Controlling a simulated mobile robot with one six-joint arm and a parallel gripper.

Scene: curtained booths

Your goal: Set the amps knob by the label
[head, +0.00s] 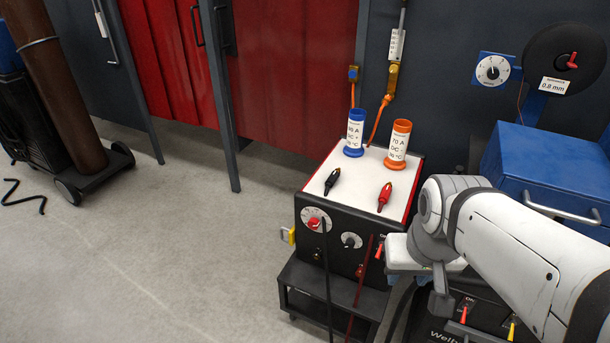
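The welding power box (340,235) has a white top and a black front and stands on a low black cart. On its front is a large white dial with a red knob (313,223) at the left and a smaller dial with a dark knob (351,240) to its right. Neither dial's markings are readable. On top stand a blue tube (354,149) and an orange tube (397,158), each with a printed label. The orange one's label seems to read 70 A, DC. My gripper (441,297) shows only partly below my wrist, right of the box; its fingers are not clear.
A black clamp (332,181) and a red clamp (385,196) lie on the box top. Cables hang down the front. A blue cabinet (540,175) and wire spool (566,60) stand right. A gas cylinder (47,90) stands left. Floor left of the box is clear.

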